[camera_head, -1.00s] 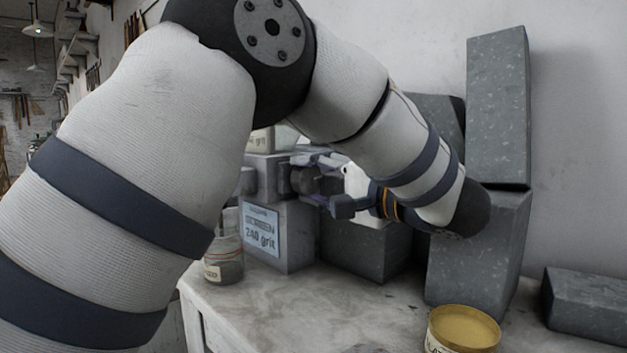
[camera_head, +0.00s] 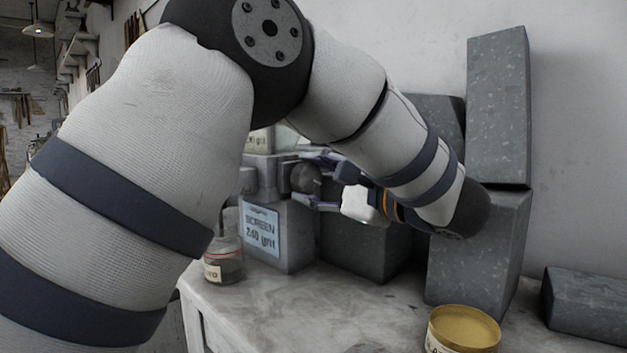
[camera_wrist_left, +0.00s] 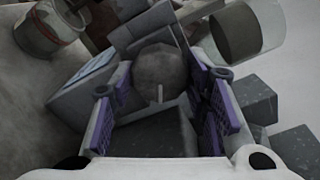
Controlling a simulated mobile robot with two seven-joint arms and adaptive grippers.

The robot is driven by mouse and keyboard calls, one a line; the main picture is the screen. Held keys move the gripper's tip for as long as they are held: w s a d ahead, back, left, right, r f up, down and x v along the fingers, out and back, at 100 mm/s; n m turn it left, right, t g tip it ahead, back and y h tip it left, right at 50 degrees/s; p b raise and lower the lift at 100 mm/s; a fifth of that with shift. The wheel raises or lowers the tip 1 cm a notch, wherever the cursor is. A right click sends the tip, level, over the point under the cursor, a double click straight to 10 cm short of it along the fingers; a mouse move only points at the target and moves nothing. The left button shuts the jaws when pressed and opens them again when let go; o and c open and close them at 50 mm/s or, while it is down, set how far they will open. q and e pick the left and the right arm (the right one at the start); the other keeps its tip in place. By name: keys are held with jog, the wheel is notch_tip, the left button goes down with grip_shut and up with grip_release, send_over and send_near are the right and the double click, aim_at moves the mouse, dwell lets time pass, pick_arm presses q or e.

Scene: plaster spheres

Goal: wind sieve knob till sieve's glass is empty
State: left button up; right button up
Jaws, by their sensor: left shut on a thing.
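The sieve is a grey box (camera_head: 296,238) with a blue-edged label reading "SCREEN 240 grit", on the bench behind my left arm. Its round grey knob (camera_head: 305,179) sticks out to the right and also shows in the wrist view (camera_wrist_left: 158,72). My left gripper (camera_head: 312,184) is shut on the knob, one purple-padded finger on each side. A clear glass (camera_wrist_left: 238,32) shows at the wrist view's top right, apparently the sieve's; I cannot tell how much is in it. In the head view my arm hides much of the sieve's top. My right gripper is not in view.
A labelled jar (camera_head: 225,260) with grey contents stands left of the sieve. Dark stone blocks (camera_head: 366,250) stand right of it, with taller ones (camera_head: 478,245) against the wall. The bench (camera_head: 310,305) between is mostly bare.

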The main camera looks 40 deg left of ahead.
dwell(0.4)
pick_arm(q)
jog(key=o, duration=1.2)
jog(key=shift+c, duration=0.2)
jog(key=d, duration=0.7)
jog(key=shift+s+d, duration=0.25)
jog(key=shift+s, duration=0.1)
